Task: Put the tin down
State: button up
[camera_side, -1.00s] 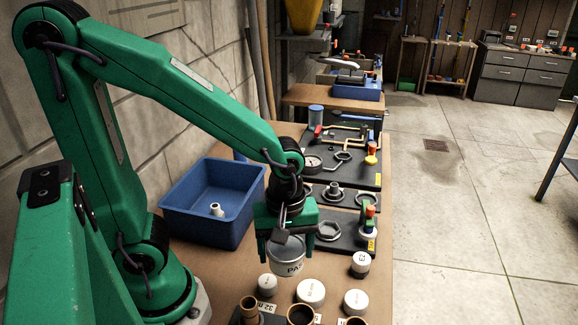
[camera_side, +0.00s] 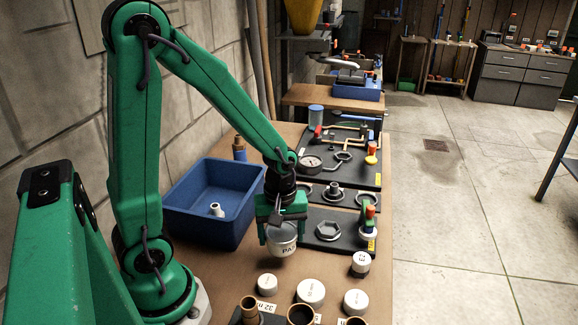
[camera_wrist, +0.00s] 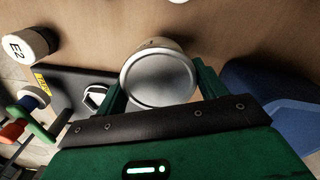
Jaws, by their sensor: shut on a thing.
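The tin (camera_side: 282,243) is a small pale grey can with dark lettering on its side, partly readable as "PA". My gripper (camera_side: 281,226) is shut on it from above, and the tin looks upright between the fingers. In the wrist view the tin's round metal lid (camera_wrist: 158,78) faces the camera between my green fingers (camera_wrist: 160,85). Its underside is hidden, so I cannot tell whether it touches the brown bench top (camera_side: 228,283).
A blue bin (camera_side: 187,222) with a small white fitting inside stands left of my gripper. Black boards with fittings (camera_side: 337,228) lie to the right and behind. White round caps (camera_side: 311,291) and brown pipe ends (camera_side: 301,314) stand in front.

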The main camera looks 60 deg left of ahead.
aim_at(281, 245)
jog(key=shift+w+a+f, duration=0.2)
jog(key=shift+a+f, duration=0.05)
jog(key=shift+a, duration=0.15)
jog(key=shift+f, duration=0.15)
jog(key=shift+f, duration=1.85)
jog(key=shift+f, duration=0.1)
jog(key=o, duration=1.1)
jog(key=shift+c, duration=0.2)
jog(key=shift+r, duration=6.15)
